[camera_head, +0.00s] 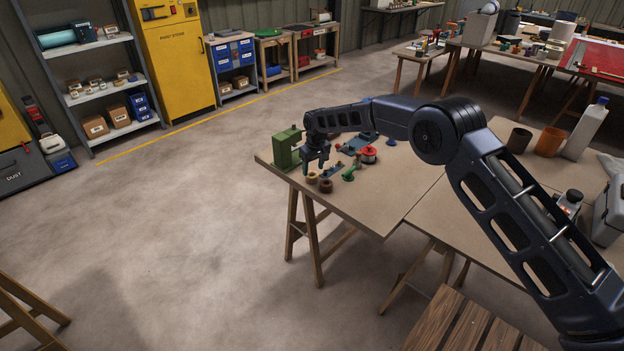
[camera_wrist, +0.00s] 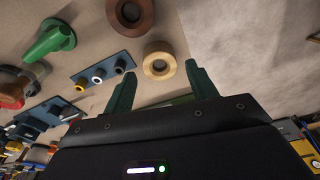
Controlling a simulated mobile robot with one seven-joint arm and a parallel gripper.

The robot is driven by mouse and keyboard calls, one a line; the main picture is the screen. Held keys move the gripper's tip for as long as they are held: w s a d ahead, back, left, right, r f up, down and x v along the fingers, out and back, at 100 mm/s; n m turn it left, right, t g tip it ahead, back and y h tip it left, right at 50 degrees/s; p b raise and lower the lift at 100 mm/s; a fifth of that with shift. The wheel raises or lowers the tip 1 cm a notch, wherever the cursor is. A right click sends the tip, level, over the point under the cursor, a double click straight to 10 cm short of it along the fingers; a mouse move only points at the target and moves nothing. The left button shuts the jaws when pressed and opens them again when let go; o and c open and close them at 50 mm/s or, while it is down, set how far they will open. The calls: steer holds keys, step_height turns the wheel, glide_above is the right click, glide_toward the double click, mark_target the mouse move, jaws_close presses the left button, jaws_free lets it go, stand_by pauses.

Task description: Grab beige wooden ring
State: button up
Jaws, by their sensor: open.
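The beige wooden ring (camera_wrist: 160,60) lies flat on the table, just beyond my fingertips in the wrist view. In the head view the ring (camera_head: 312,177) is small, near the table's left front edge. My gripper (camera_wrist: 160,78) is open and empty, with its two green fingers apart on either side of the ring's near edge. I cannot tell its height above the table. In the head view my gripper (camera_head: 316,166) hangs over the table close to the ring.
A brown ring (camera_wrist: 130,15) lies close beside the beige one. A green-handled valve (camera_wrist: 50,40) and a dark plate with small rings (camera_wrist: 98,72) lie to the left in the wrist view. A green machine (camera_head: 287,148) stands near the table (camera_head: 375,205) corner.

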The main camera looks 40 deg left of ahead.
mark_target(312, 176)
steer(key=shift+w+a+f, duration=0.1)
steer(key=shift+a+f, duration=0.1)
steer(key=shift+f, duration=0.65)
steer(key=shift+w+a+f, duration=0.1)
steer(key=shift+a+f, duration=0.1)
steer(key=shift+f, duration=0.6)
steer(key=shift+a+f, duration=0.2)
steer(key=shift+f, duration=0.65)
steer(key=c, duration=0.8)
